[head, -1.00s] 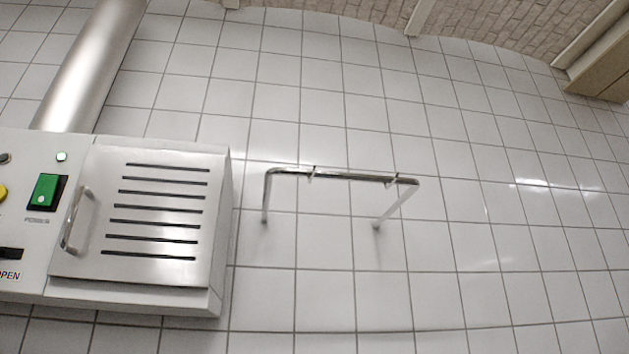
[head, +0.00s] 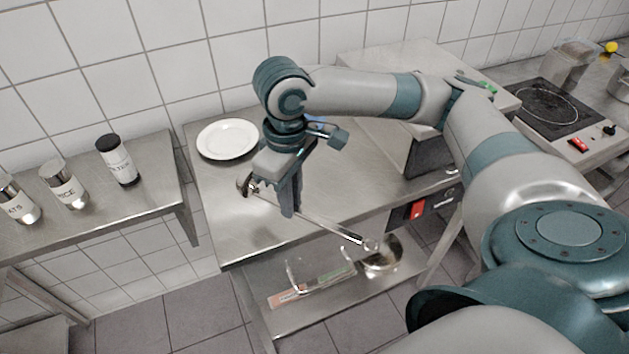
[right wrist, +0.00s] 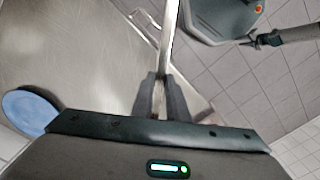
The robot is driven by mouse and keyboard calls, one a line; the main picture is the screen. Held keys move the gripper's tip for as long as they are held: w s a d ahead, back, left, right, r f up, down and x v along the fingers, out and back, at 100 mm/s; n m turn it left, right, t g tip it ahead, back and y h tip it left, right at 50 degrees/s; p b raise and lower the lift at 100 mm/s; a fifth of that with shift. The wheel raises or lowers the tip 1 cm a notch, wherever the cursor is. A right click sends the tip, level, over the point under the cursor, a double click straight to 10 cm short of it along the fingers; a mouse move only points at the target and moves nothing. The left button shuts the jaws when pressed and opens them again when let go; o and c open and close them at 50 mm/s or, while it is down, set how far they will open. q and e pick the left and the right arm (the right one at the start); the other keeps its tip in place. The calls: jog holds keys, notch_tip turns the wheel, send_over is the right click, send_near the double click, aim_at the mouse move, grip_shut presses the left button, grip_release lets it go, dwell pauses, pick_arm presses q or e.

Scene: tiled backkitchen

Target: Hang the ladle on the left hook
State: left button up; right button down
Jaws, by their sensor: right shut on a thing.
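My right gripper (head: 290,206) is shut on the ladle's thin metal handle (head: 322,226), above the front part of the steel table. The ladle lies slanted across the grip. In the right wrist view the fingers (right wrist: 160,98) close around the handle (right wrist: 168,40). A grey link with a small dark end (right wrist: 262,40), apparently my left gripper, shows there; its jaw state is unclear. The hooks are not in view now.
A white plate (head: 228,139) lies on the steel table (head: 232,224) behind the gripper. A shelf with several canisters (head: 118,160) stands left. A pot (head: 382,258) and a clear container (head: 320,270) are on the lower shelf. A hotplate (head: 546,106) is at right.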

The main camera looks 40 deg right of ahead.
jog(key=a+m, duration=0.1)
jog(key=w+a+f+m, duration=0.1)
jog(key=a+m, duration=0.1)
jog(key=shift+w+a+f+m, duration=0.1)
jog(key=shift+a+f+m, duration=0.1)
jog(key=shift+m, duration=0.1)
jog(key=shift+w+a+f+m, duration=0.1)
jog(key=shift+a+f+m, duration=0.05)
jog(key=shift+a+m, duration=0.3)
pick_arm(q)
jog(key=shift+s, duration=0.9)
pick_arm(e)
jog(key=shift+d, duration=0.1)
